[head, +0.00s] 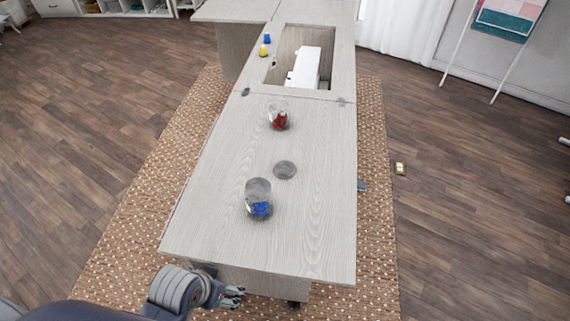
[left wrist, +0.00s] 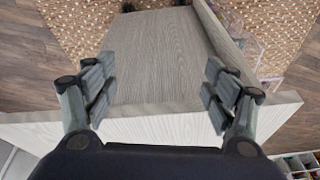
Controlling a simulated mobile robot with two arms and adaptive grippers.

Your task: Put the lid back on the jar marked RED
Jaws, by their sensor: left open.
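A glass jar with red contents (head: 279,118) stands on the cabinet top towards the back; I cannot read a marking on it. A second glass jar with blue contents (head: 259,200) stands nearer the front. A grey round lid (head: 285,170) lies flat on the wood between the two jars. My left gripper (head: 232,296) is low at the cabinet's front edge, apart from both jars and the lid. It is open and empty in the left wrist view (left wrist: 160,95), with the cabinet's wooden panels beyond its fingers. My right gripper is not in view.
The pale wooden cabinet top (head: 225,190) has free room around the jars and lid. A white sewing machine (head: 305,66) sits in the recess behind. Blue and yellow spools (head: 265,45) stand beside it. A small object (head: 400,168) lies on the floor at right.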

